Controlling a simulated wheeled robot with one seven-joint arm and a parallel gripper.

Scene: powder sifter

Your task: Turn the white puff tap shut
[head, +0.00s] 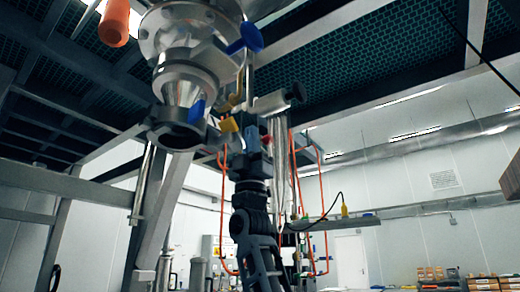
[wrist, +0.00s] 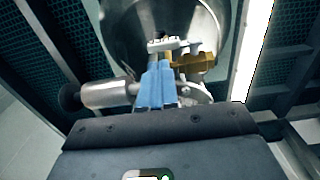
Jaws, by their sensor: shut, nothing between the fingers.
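The white puff tap (wrist: 175,46) shows in the wrist view as a small white handle above a brass valve body (wrist: 200,68), in front of a round steel vessel. My gripper (wrist: 160,66) has blue fingers pressed together, with nothing between them. Its tips point up at the white handle, just below its left part; I cannot tell whether they touch. In the head view my gripper (head: 252,136) is raised beside the steel sifter outlet, close to a brass-yellow fitting (head: 229,125). The white handle is not clear there.
A steel cylinder with a black knob (wrist: 105,93) lies left of my fingers. The steel sifter cone (head: 185,85) with blue handles hangs left of my gripper. Orange tubes (head: 222,220) run around my arm. A grated platform (head: 350,50) is overhead. Open room lies to the right.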

